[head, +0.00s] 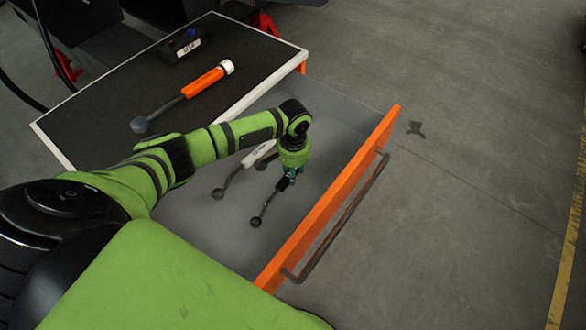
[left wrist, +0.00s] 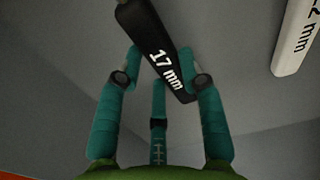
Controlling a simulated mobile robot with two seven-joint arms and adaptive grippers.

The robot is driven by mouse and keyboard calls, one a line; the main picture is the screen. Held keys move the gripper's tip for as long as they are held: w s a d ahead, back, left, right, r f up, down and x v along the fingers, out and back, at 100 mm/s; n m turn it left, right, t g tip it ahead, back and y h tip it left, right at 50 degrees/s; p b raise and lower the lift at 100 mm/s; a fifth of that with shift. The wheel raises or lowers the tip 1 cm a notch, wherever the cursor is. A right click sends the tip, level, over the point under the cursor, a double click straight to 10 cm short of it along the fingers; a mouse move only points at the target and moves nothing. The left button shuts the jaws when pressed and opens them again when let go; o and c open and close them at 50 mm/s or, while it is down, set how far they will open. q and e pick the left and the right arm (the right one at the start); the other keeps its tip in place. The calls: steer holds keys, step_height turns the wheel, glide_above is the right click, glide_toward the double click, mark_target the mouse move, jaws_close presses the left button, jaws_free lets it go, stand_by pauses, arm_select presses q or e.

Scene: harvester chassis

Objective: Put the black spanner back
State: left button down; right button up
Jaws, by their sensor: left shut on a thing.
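A black spanner (head: 257,219) with a ring end is in the open drawer (head: 190,231). Its black handle, marked "17 mm", shows large in the left wrist view (left wrist: 157,50). My left gripper (head: 287,182) is shut on the handle, with teal fingers on both sides of it in the left wrist view (left wrist: 160,80). I cannot tell whether the spanner touches the drawer floor. A white-handled spanner (head: 240,172) lies in the drawer to the left; its white handle also shows at the left wrist view's upper right (left wrist: 297,38). My right gripper is not in view.
The drawer's orange front (head: 335,195) with a dark bar handle (head: 345,220) stands at the right. On the black cabinet top (head: 130,85) lie an orange-handled tool (head: 204,82) and a small labelled box (head: 183,47). Floor to the right is mostly clear.

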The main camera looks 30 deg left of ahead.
arm_select(q)
steer(key=c, duration=0.7)
jaws_free()
step_height(320, 180, up, 12)
